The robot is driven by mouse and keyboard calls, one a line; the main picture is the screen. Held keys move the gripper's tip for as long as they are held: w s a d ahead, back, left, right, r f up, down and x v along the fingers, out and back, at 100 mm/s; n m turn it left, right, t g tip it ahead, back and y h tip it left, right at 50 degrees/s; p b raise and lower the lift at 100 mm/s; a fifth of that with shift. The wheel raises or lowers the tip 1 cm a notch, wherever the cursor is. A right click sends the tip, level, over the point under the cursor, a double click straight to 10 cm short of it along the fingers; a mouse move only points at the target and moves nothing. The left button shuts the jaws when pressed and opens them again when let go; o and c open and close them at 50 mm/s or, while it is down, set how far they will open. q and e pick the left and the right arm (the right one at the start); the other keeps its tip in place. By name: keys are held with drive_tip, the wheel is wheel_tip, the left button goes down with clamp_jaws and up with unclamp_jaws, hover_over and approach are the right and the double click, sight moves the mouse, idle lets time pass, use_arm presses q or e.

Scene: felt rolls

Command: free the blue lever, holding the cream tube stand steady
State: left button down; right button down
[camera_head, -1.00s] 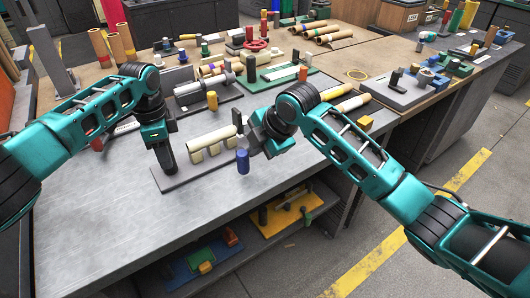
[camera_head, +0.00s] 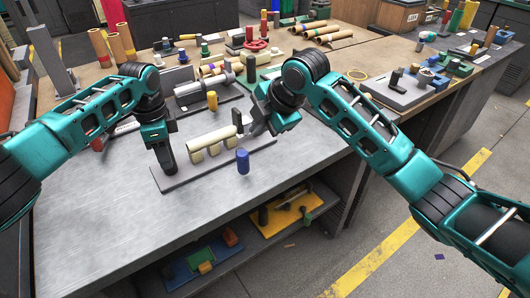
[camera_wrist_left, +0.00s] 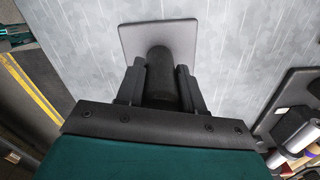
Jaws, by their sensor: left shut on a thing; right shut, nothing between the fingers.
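The cream tube stand (camera_head: 214,140) is a cream tube on cream supports over a long grey base plate (camera_head: 190,178). The blue lever (camera_head: 243,161) shows as a short upright blue cylinder at the stand's right front; whether it touches the stand I cannot tell. My left gripper (camera_head: 168,170) points down at the plate's left end. In the left wrist view it (camera_wrist_left: 160,85) is shut on a dark post (camera_wrist_left: 160,62) that stands on the plate (camera_wrist_left: 160,35). My right gripper (camera_head: 254,130) is shut and empty, behind and right of the blue lever, apart from it.
Behind the stand are a grey fixture with a roller (camera_head: 208,102), a green tray (camera_head: 275,72) and several felt rolls (camera_head: 325,35). The front left of the table (camera_head: 85,230) is clear.

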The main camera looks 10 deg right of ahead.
use_arm(q)
drive_tip(key=shift+f, duration=0.15)
unclamp_jaws()
idle(0.9)
drive_tip(key=shift+r+p, duration=0.3)
drive_tip(key=shift+r, duration=0.05)
drive_tip(key=shift+r+p, duration=1.25)
drive_tip(key=shift+p, duration=0.25)
